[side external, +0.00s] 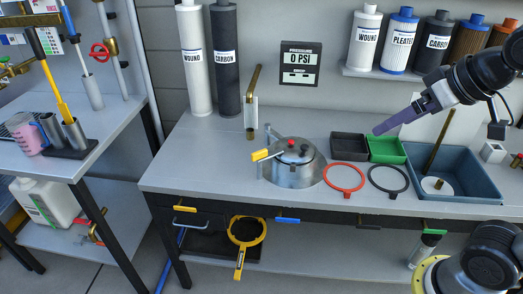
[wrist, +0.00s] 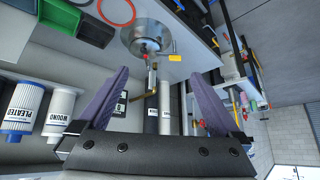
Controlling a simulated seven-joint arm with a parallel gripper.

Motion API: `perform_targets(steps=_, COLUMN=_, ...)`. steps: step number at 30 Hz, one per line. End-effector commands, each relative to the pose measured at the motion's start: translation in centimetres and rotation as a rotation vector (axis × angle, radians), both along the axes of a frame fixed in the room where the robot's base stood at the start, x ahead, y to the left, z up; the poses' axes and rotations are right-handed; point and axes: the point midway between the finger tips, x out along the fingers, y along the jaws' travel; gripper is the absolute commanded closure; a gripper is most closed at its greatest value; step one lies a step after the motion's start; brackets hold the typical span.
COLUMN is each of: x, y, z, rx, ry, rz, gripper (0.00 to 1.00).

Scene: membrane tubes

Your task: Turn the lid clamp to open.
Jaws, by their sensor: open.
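A round metal vessel (side external: 290,172) with a domed steel lid stands on the grey bench in the side external view. The lid clamp (side external: 261,155) is a lever with a yellow grip sticking out to the left of the lid. A small red knob and dark fittings sit on top of the lid. My gripper (side external: 379,130) is to the right of the vessel and above the bench, well apart from the clamp. In the wrist view my gripper (wrist: 158,74) has its two purple fingers spread with nothing between them. The clamp's yellow grip (wrist: 175,57) shows beyond them.
A red ring (side external: 344,189) and a black ring (side external: 388,193) lie right of the vessel. A black bin (side external: 349,148) and a green bin (side external: 388,161) stand behind them. A blue basin (side external: 470,185) is at right. A brass pipe (side external: 254,88) rises behind the vessel. The bench left of the vessel is clear.

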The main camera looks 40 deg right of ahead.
Motion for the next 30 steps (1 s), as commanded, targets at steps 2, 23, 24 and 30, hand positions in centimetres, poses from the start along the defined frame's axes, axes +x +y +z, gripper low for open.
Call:
perform_targets(steps=2, x=3.1, y=0.1, z=1.2, rx=0.004, ry=-0.003, rz=-0.012, gripper=0.00)
perform_targets(steps=23, x=28.8, y=4.8, z=-7.9, rx=-0.006, ry=0.151, rz=-0.011, gripper=0.00)
perform_targets(steps=24, x=29.3, y=5.1, z=-9.1, rx=-0.010, ry=0.169, rz=-0.006, gripper=0.00)
perform_targets(steps=30, x=29.8, y=5.9, z=-13.1, rx=-0.021, ry=0.240, rz=0.008, gripper=0.00)
